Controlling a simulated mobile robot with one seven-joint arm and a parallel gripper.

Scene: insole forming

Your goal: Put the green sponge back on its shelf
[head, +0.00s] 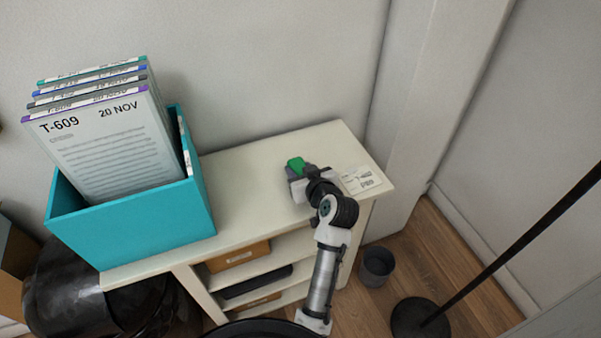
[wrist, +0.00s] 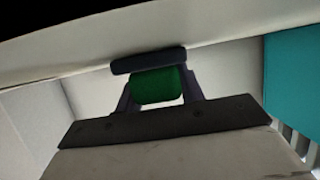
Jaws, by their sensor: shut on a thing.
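The green sponge (head: 296,164) is at the end of my arm, over the right part of the cream shelf unit's top (head: 260,155). In the wrist view the sponge (wrist: 158,86) sits between the fingers of my gripper (wrist: 160,72), which is shut on it. In the head view my gripper (head: 300,178) hides part of the sponge and the surface under it. I cannot tell whether the sponge touches the top.
A teal box (head: 130,232) with several upright folders (head: 105,150) stands on the left of the top. A white label card (head: 362,179) lies right of my gripper. Lower shelves hold cardboard boxes (head: 238,257) and a black tray (head: 256,281). A grey bin (head: 376,266) stands on the floor.

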